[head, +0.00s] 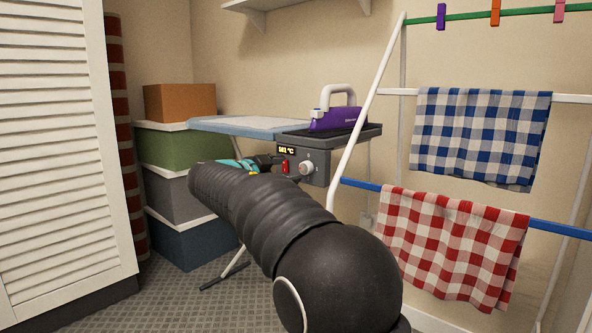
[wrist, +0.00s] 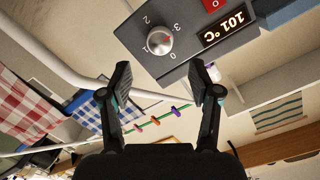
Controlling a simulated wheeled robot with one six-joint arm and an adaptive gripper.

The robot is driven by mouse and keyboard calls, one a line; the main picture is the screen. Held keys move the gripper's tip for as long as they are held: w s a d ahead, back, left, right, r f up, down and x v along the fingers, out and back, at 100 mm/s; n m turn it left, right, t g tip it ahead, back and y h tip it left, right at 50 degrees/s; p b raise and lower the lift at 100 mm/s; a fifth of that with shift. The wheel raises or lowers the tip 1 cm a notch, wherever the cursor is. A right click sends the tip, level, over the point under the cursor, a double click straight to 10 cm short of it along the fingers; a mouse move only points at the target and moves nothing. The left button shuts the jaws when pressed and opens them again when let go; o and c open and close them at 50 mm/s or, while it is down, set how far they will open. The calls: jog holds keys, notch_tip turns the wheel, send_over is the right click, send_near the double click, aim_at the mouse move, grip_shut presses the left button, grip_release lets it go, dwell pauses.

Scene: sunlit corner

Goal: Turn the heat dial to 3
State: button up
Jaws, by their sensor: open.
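The heat dial (wrist: 159,41) is a round silver knob on a grey control box (wrist: 220,38), with the numbers 0, 1, 2 and 3 around it. A small reddish mark shows on the right of its face; I cannot tell exactly which number it points to. The lit display (wrist: 223,29) reads 101 °C. My gripper (wrist: 160,72) is open and empty, its fingers apart below the dial in the wrist view, not touching it. In the head view the dial (head: 306,168) shows at the box front, and my arm hides part of my gripper.
A red switch (head: 285,167) sits beside the dial. A purple iron (head: 335,118) stands on top of the box, at the end of the ironing board (head: 245,124). A drying rack with checked cloths (head: 480,130) stands on the right. Stacked boxes (head: 180,150) stand behind on the left.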

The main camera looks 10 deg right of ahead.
jog(key=v, duration=0.5)
jog(key=shift+s+a, duration=0.2)
jog(key=shift+a, duration=0.1)
notch_tip(320, 180, down, 11)
jog(key=s+a+n+g+y, duration=0.15)
jog(key=n+y, duration=0.25)
jog(key=n, duration=0.7)
jog(key=s+d+f+n+g+y+p, duration=0.2)
jog(key=s+f+n+g+y, duration=0.15)
jog(key=s+f+n, duration=0.5)
jog(key=s+d+g+y+p, duration=0.25)
jog(key=s+y+p, duration=0.25)
jog(key=s, duration=1.6)
jog(key=s+d+r+m+t+p, duration=0.2)
jog(key=s+d+r+p, duration=0.1)
jog(key=s+r, duration=0.3)
jog(key=shift+s+d+t+y+p, duration=0.35)
jog(key=shift+s+d, duration=0.1)
jog(key=shift+s, duration=0.75)
